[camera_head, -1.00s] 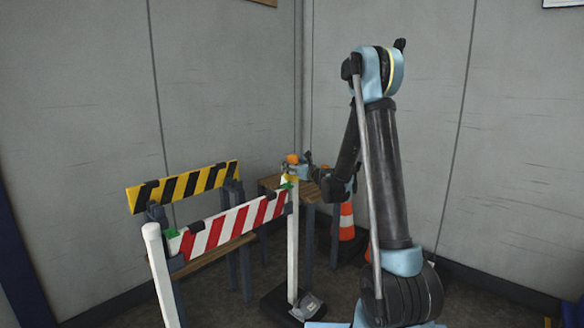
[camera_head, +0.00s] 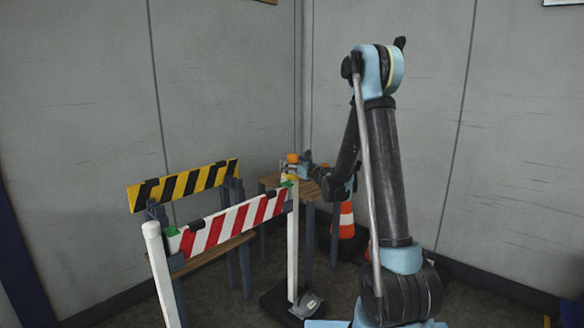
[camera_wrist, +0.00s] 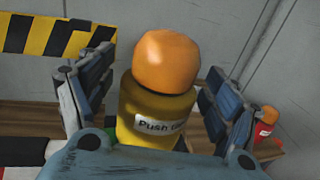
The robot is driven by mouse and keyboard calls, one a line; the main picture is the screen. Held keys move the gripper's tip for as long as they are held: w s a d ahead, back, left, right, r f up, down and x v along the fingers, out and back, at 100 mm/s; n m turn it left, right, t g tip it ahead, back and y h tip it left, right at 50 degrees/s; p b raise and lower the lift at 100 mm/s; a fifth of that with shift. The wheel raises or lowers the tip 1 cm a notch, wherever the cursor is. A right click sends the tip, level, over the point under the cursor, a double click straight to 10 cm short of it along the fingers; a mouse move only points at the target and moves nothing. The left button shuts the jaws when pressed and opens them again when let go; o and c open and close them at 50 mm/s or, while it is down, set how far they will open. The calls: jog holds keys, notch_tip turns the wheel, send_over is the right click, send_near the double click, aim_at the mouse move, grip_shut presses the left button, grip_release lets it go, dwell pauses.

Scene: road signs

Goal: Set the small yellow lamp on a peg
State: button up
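The small yellow lamp has an orange dome and a white "Push" label; it stands upright between my fingers in the wrist view (camera_wrist: 155,115). In the head view my gripper (camera_head: 304,171) is small and partly hidden. A green piece (camera_head: 287,184) shows by the post top, below the lamp. I cannot tell whether the lamp touches a peg; its underside is hidden.
A red-white striped board (camera_head: 232,222) spans two white posts. A yellow-black board (camera_head: 185,186) stands behind it. A wooden table (camera_head: 270,183) holds a red item with an orange top (camera_wrist: 266,124). A traffic cone (camera_head: 346,220) stands right of the table. Grey walls close the corner.

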jog(key=v, duration=1.2)
dwell(0.4)
